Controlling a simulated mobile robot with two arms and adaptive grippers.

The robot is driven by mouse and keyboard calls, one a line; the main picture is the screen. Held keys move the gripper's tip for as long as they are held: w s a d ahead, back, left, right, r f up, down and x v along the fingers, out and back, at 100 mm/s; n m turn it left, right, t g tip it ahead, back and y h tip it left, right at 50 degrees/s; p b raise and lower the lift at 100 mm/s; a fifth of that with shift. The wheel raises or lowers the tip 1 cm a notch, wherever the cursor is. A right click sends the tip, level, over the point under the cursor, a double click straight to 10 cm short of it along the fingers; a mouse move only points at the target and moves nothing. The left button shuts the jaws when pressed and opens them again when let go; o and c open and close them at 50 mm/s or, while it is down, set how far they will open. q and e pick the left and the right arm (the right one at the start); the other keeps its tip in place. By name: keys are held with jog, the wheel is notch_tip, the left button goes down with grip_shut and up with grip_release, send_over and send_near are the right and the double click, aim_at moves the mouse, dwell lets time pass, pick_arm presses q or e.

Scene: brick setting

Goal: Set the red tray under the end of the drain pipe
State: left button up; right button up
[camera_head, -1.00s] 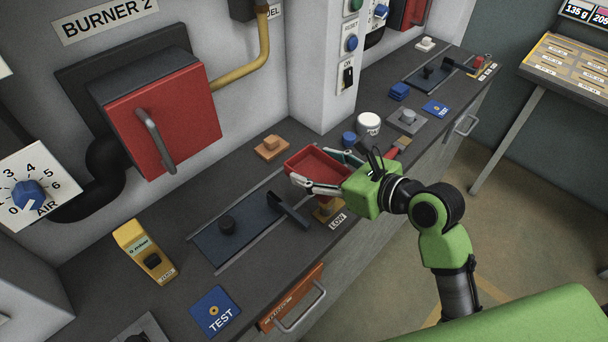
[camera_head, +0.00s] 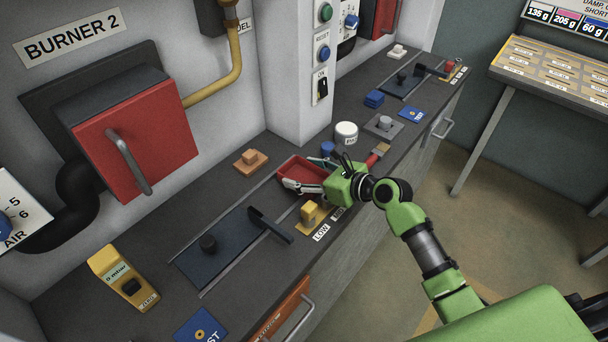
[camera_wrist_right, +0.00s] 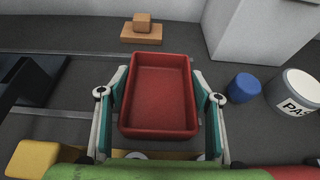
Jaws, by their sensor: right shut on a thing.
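The red tray (camera_head: 301,170) is empty and lies level at the counter, between the pillar's foot and the counter's front. In the right wrist view the red tray (camera_wrist_right: 160,132) sits between both fingers. My right gripper (camera_head: 308,172) is shut on it, one finger along each side; it also shows in the right wrist view (camera_wrist_right: 160,100). I cannot tell whether the tray touches the counter. No drain pipe end is clearly seen; a yellow pipe (camera_head: 237,62) runs down the wall and bends left to the red burner box. My left gripper is not in view.
An orange-brown block (camera_head: 251,160) lies behind the tray. A blue cylinder (camera_head: 327,148) and a white pot (camera_head: 346,134) stand to its right. A yellow block (camera_head: 309,213) and a dark sliding plate with a lever (camera_head: 262,224) are nearer left. A yellow meter (camera_head: 122,277) stands further left.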

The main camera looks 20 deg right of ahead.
jog(key=shift+f, duration=0.25)
jog(key=shift+f, duration=0.1)
jog(key=o, duration=1.2)
jog(key=shift+f, duration=0.1)
